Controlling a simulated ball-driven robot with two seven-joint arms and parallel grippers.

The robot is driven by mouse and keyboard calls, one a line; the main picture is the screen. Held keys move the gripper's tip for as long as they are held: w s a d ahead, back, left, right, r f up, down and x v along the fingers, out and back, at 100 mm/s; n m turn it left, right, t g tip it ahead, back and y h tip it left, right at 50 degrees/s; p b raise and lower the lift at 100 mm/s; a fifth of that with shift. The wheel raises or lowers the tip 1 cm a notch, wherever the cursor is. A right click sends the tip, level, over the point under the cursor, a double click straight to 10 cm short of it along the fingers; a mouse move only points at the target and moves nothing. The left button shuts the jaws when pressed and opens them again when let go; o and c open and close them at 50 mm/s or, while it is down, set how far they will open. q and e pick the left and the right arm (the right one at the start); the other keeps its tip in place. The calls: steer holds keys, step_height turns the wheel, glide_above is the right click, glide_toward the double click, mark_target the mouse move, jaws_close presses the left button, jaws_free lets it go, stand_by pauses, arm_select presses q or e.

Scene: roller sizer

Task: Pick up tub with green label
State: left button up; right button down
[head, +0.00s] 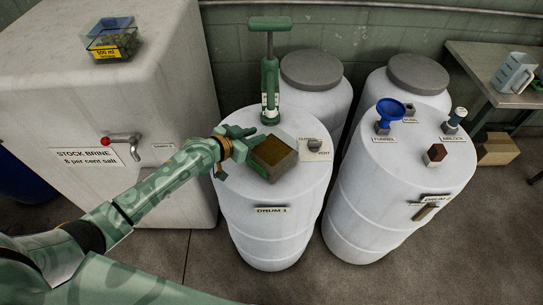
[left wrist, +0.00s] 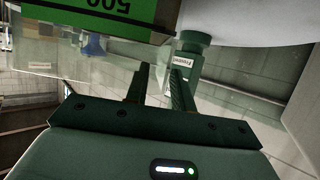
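The tub with the green label (head: 272,155) is a squarish clear tub with brownish contents. It stands on top of the drum marked DRUM 1 (head: 235,205); only a sliver of green shows on its near side in the head view. In the left wrist view its green label (left wrist: 95,12) with "500" upside down fills the upper left. My left gripper (head: 249,136) is at the tub's left side, close to it. In the left wrist view its two fingers (left wrist: 162,78) stand apart with nothing seen between them. Whether a finger touches the tub cannot be told. My right gripper is not in view.
A green hand pump (head: 270,75) stands on the drum just behind the tub. Another tub with a yellow label (head: 108,52) sits on the white brine tank (head: 60,95). A second drum (head: 385,200) on the right carries a blue funnel (head: 389,112) and small fittings.

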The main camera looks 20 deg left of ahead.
arm_select(q)
jaws_close()
stand_by(1.1)
